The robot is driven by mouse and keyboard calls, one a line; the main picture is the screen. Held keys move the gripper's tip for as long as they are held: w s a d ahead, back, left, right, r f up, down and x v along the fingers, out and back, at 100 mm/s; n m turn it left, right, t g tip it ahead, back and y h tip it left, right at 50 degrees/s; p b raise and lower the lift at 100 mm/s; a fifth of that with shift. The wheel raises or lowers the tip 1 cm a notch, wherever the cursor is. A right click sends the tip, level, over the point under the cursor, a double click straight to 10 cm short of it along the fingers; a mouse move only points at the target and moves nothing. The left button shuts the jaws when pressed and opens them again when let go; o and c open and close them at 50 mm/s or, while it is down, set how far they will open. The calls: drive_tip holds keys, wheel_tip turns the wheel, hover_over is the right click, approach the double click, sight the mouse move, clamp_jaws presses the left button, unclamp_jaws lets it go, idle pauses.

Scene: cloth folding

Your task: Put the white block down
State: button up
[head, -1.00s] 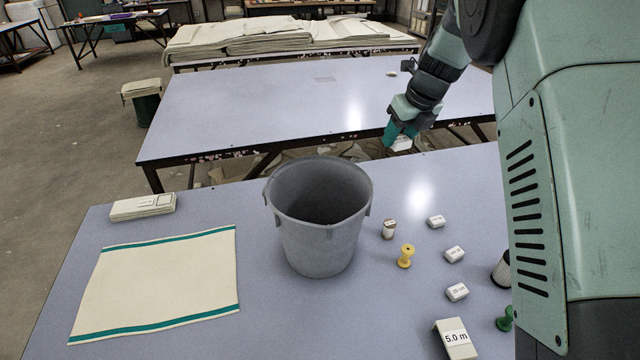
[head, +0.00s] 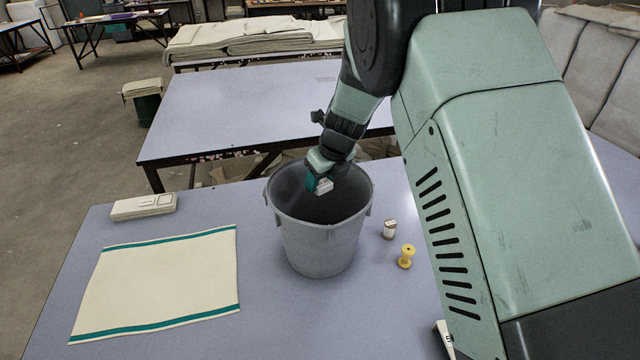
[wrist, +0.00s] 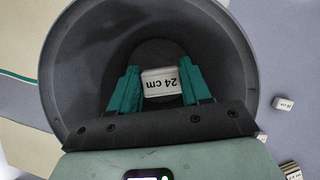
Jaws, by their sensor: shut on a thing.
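The white block (head: 324,186) is small and held between the teal fingers of my gripper (head: 318,184). The block and fingertips are over the mouth of the grey bucket (head: 320,248). In the wrist view the bucket's wall (wrist: 75,70) rings the block. How far the block is above the bucket's floor is hard to tell.
A cream cloth with teal stripes (head: 158,285) lies flat on the table's left side. A folded stack (head: 143,206) lies behind it. A small labelled container (head: 390,229) and a yellow spool (head: 406,257) stand right of the bucket. My arm hides the table's right side.

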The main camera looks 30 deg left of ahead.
wheel_tip(320, 180, down, 18)
idle(0.5)
drive_tip(key=shift+f, duration=0.15)
drive_tip(key=o, duration=1.1)
drive_tip(key=v, duration=1.2)
drive_tip(key=shift+o, duration=0.5)
